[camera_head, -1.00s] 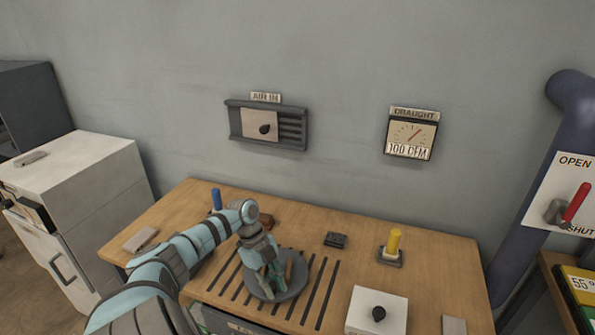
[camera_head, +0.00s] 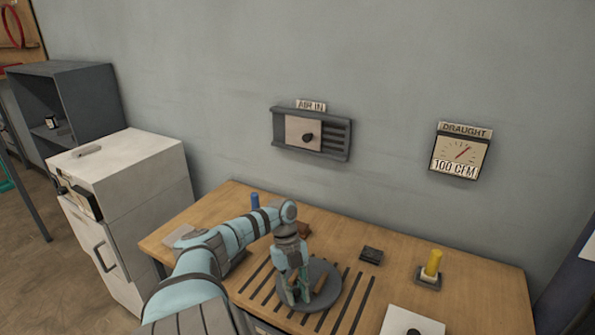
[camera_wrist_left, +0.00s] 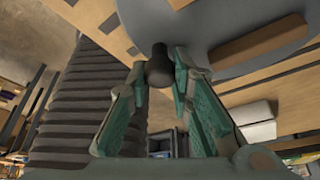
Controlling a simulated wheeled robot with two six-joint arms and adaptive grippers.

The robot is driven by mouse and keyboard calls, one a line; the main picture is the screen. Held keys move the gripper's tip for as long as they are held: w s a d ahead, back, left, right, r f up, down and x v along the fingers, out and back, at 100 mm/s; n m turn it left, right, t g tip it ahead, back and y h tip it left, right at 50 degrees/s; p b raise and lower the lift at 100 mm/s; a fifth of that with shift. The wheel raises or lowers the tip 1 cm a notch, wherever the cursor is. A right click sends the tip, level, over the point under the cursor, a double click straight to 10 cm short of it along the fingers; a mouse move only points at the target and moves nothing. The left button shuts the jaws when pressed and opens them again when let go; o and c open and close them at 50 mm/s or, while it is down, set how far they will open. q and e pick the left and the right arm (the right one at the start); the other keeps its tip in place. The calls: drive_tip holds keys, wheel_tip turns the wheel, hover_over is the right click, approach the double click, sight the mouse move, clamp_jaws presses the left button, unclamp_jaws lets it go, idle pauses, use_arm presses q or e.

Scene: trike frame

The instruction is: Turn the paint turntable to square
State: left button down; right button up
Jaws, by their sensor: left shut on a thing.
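The paint turntable (camera_head: 326,277) is a round grey disc lying over the slotted part of the wooden bench. It also shows at the top of the left wrist view (camera_wrist_left: 214,22). A brown wooden bar lies on the disc (camera_wrist_left: 258,42), partly hidden by the gripper in the head view. My left gripper (camera_head: 297,300) points down at the disc's left side. In the left wrist view its fingers (camera_wrist_left: 159,72) are shut on a dark round knob (camera_wrist_left: 159,65) by the disc's edge. My right gripper is not in view.
On the bench (camera_head: 480,285) stand a blue peg (camera_head: 255,201), a small black block (camera_head: 371,255), a yellow peg (camera_head: 432,263) and a white box with a black knob (camera_head: 410,322). A white cabinet (camera_head: 135,170) stands left. The wall holds an AIR IN vent (camera_head: 311,133) and draught gauge (camera_head: 461,153).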

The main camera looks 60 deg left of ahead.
use_arm(q)
drive_tip(key=c, duration=1.4)
unclamp_jaws()
drive_tip(key=v, duration=1.2)
drive_tip(key=shift+a, duration=0.1)
